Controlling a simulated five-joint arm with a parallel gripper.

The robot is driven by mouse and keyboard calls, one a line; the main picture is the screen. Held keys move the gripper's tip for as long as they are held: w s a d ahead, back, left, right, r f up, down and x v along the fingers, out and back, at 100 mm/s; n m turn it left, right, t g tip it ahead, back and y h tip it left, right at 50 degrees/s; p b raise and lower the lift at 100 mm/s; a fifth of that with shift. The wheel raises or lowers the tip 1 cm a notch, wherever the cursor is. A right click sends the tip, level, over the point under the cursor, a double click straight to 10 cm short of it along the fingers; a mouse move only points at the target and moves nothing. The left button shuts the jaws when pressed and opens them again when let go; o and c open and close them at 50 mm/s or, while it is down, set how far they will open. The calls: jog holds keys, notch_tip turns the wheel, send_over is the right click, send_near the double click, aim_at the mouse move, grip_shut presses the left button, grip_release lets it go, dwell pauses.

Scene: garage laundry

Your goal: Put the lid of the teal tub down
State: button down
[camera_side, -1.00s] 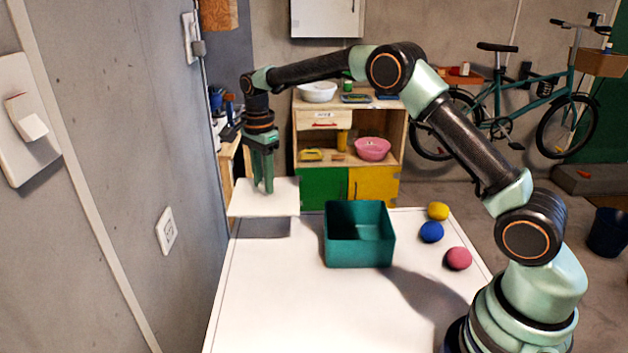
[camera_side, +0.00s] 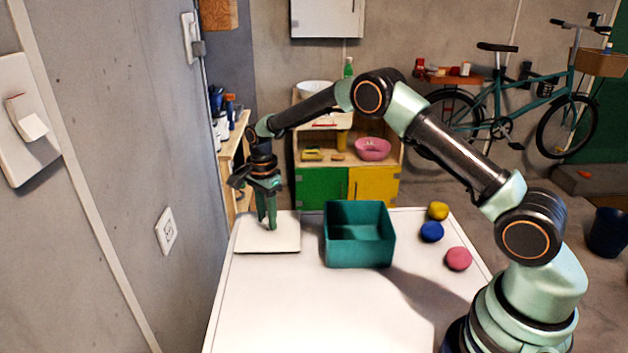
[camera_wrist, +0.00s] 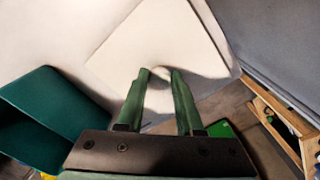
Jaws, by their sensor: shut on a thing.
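The lid is a flat cream square (camera_side: 255,240) at the far left of the white table, left of the tub. It looks flat on or very near the table top. My gripper (camera_side: 270,226) points down over it, shut on its middle; in the wrist view the fingertips (camera_wrist: 160,74) meet at the lid (camera_wrist: 135,45), and the handle between them is mostly hidden. The teal tub (camera_side: 360,252) stands open on the table, its visible inside empty. The tub also shows at the left of the wrist view (camera_wrist: 50,120).
A yellow ball (camera_side: 438,211), a blue ball (camera_side: 431,232) and a pink ball (camera_side: 458,258) lie right of the tub. The front of the white table (camera_side: 310,315) is clear. A grey wall (camera_side: 120,180) runs close along the left side.

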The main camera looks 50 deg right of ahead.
aim_at(267, 220)
jog(key=shift+f, duration=0.15)
jog(key=c, duration=0.6)
grip_release()
jog(key=shift+o, duration=0.2)
jog(key=s+r+n+t, duration=0.1)
jog(key=s+r+n, duration=0.15)
jog(key=r, duration=0.75)
jog(key=s+r+n+t, duration=0.1)
jog(key=s+r+n, duration=0.15)
jog(key=r, duration=0.85)
jog(key=s+d+r+n+t, duration=0.1)
jog(key=s+n+t, duration=0.2)
jog(key=s+n, duration=1)
jog(key=s, duration=0.8)
jog(key=shift+t, duration=0.3)
jog(key=shift+r, duration=0.1)
